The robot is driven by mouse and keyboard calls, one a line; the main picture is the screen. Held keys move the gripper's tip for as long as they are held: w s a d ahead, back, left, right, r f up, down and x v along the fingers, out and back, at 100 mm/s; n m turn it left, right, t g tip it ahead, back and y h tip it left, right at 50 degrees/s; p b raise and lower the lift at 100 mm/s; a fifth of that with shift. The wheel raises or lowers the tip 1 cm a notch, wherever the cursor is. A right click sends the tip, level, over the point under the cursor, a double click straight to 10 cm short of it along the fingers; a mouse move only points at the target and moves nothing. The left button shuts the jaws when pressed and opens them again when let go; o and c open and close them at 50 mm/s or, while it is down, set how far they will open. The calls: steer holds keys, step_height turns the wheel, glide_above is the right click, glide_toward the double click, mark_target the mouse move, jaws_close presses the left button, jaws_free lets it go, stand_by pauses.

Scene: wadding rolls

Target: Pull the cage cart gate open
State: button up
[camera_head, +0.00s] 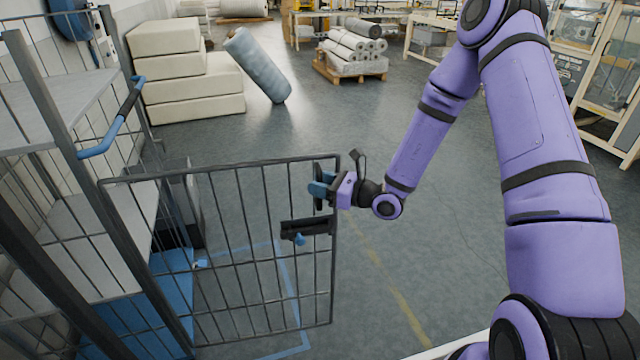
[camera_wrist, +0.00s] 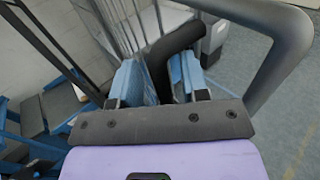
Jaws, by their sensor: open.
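The cage cart (camera_head: 90,205) stands at the left in the head view, with grey posts, wire sides and light shelves. Its wire gate (camera_head: 215,172) stands swung out to the right, away from the cart's open side. A dark latch block (camera_head: 306,227) with a blue knob sits near the gate's free edge. My gripper (camera_head: 320,188) is at the upper free corner of the gate, above the latch. In the wrist view, my gripper's blue fingers (camera_wrist: 160,80) are apart, with a dark bar (camera_wrist: 172,52) between them; contact cannot be told. The grey gate frame (camera_wrist: 275,60) curves past at the right.
A blue handle (camera_head: 115,120) sticks out from the cart. Stacked cream blocks (camera_head: 185,75), a leaning grey-blue roll (camera_head: 258,65) and a pallet of rolls (camera_head: 350,65) stand behind. The floor between the gate and these is mostly clear.

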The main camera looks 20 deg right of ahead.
steer(key=v, duration=1)
steer(key=shift+s+d, duration=0.25)
steer(key=s+a+r+n+g+h, duration=0.2)
steer(key=s+a+r+n+g, duration=0.1)
steer(key=s+r+n+g, duration=0.4)
steer(key=s+a+r+n+g+h, duration=0.1)
steer(key=s+a+r+n+g, duration=0.2)
steer(key=s+r+n+g, duration=0.45)
steer(key=s+d+r+n+t+h, duration=0.4)
steer(key=s+d+r+n+h, duration=0.1)
steer(key=s+r, duration=0.1)
steer(key=s+d+r+n+t+h, duration=0.4)
steer(key=s+r+n+t+h, duration=0.1)
steer(key=r, duration=0.4)
steer(key=shift+s+d+n+h, duration=0.45)
steer(key=shift+s+h, duration=0.25)
steer(key=shift+s, duration=0.1)
